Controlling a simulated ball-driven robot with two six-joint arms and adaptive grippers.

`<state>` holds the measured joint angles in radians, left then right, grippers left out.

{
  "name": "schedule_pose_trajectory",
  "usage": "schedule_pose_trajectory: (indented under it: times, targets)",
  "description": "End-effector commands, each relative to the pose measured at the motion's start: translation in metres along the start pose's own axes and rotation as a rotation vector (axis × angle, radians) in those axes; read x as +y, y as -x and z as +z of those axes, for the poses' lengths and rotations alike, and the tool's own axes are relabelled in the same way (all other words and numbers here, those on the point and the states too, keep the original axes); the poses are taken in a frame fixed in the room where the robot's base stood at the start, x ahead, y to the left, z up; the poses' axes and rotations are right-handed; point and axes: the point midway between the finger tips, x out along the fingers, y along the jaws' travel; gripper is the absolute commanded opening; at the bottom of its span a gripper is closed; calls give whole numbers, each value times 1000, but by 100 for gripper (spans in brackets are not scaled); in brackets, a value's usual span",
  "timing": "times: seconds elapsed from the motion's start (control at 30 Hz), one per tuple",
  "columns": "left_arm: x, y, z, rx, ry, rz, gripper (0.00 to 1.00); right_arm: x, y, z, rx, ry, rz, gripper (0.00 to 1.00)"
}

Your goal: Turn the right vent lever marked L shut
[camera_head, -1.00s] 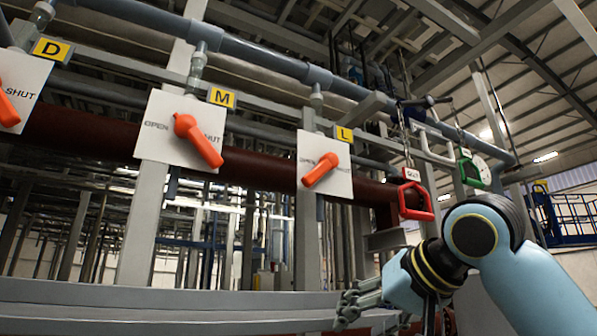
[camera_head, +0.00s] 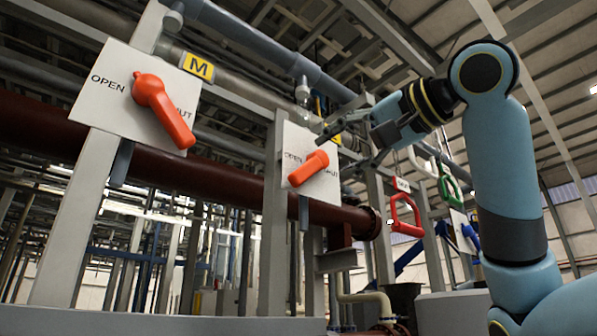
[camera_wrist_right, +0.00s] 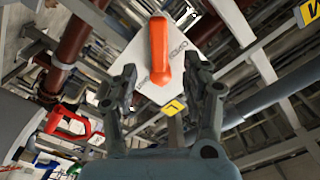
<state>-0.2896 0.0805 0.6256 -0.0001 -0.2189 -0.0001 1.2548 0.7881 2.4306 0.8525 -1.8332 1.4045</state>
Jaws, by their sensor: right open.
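The orange lever (camera_head: 312,167) sits on a white plate (camera_head: 297,142) with OPEN at its left and SHUT at its right. Its handle slants down to the left. The yellow L tag (camera_head: 331,131) is partly covered by my right gripper (camera_head: 341,150). That gripper is open and empty, up and to the right of the lever. In the right wrist view the lever (camera_wrist_right: 159,52) shows ahead between the spread fingers (camera_wrist_right: 161,74), apart from them, and the L tag (camera_wrist_right: 174,107) shows below it. My left gripper is out of view.
The M lever (camera_head: 163,108) on its own plate is at the left. A red handle (camera_head: 404,215) and a green handle (camera_head: 449,188) hang right of the L plate. A dark red pipe (camera_head: 235,188) runs behind the plates. A grey pipe (camera_head: 255,45) runs above.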

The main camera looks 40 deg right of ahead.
Motion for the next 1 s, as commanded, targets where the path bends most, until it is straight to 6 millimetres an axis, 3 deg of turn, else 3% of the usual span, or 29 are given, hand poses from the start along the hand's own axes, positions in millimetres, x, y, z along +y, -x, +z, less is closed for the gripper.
schedule_pose_trajectory:
  times: [0.23,0.37,0.5,0.63,0.87,1.0]
  targets:
    - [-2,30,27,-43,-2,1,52,-2,-51,-1,-8,-5,2,48]
    - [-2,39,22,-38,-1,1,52,-2,-73,-1,-6,-4,3,48]
    - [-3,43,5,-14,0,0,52,-1,-88,-1,-3,-1,2,48]
    - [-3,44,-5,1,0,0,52,0,-93,0,-1,0,2,48]
    - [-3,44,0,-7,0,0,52,1,-94,0,-1,1,2,48]
    - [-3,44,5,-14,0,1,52,1,-94,0,-1,1,2,30]
